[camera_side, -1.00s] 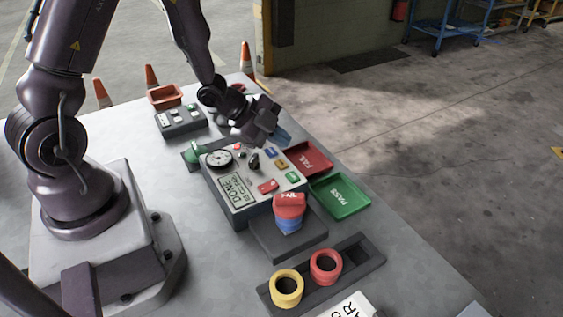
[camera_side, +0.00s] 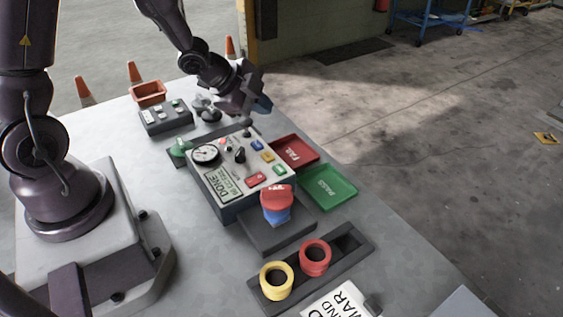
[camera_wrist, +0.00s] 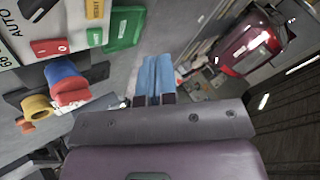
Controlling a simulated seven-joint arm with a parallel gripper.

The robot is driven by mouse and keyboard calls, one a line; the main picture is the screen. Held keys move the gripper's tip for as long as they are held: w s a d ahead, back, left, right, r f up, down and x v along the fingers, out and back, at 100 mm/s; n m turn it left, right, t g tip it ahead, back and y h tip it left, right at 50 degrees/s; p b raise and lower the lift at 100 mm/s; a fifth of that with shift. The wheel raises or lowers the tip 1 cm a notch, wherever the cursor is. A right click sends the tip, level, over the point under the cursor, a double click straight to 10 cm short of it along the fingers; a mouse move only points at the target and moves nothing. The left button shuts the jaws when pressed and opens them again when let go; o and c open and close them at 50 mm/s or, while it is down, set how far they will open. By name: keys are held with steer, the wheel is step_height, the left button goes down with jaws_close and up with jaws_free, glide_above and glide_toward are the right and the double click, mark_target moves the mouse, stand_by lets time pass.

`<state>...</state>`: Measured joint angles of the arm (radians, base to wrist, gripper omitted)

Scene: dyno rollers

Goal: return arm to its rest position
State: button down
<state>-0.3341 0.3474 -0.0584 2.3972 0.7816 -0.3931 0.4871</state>
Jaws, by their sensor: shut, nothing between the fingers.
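My gripper (camera_side: 262,104) hangs in the air above the far end of the control box in the side view, clear of the table. Its blue fingers (camera_wrist: 156,78) lie side by side, shut and empty, in the wrist view. The grey control box (camera_side: 222,190) stands mid-table with a gauge, a "DONE" display and coloured buttons. In front of it, a red-topped blue roller (camera_side: 277,205) stands on a dark block (camera_side: 268,238). The roller also shows in the wrist view (camera_wrist: 68,85).
A red FAIL tray (camera_side: 304,150) and a green PASS tray (camera_side: 328,188) lie right of the box. A dark rack (camera_side: 345,245) holds a yellow ring (camera_side: 276,280) and a red ring (camera_side: 315,258). An orange bin (camera_side: 148,93) and a small switch box (camera_side: 166,118) stand behind.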

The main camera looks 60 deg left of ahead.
steer(key=s+r+n+y, duration=0.2)
steer(key=s+r+n, duration=0.15)
steer(key=r, duration=0.25)
steer(key=s+r+n+y, duration=0.2)
steer(key=s+r+n, duration=0.15)
steer(key=r, duration=0.35)
steer(key=s+d+r+n+g+h, duration=0.1)
steer(key=s+d+r+n, duration=0.1)
steer(key=s, duration=0.3)
steer(key=s+d+r+n+g+h, duration=0.1)
steer(key=s+d+r+n, duration=0.2)
steer(key=s, duration=0.2)
steer(key=shift+s+d+g+h, duration=0.3)
steer(key=shift+d, duration=0.05)
steer(key=w+a+f+g, duration=0.2)
steer(key=w+f, duration=0.5)
steer(key=w, duration=0.2)
steer(key=w+a+f+g, duration=0.2)
steer(key=w+f+g, duration=0.1)
steer(key=w+f, duration=0.4)
steer(key=shift+w+g, duration=0.3)
steer(key=shift+w, duration=0.65)
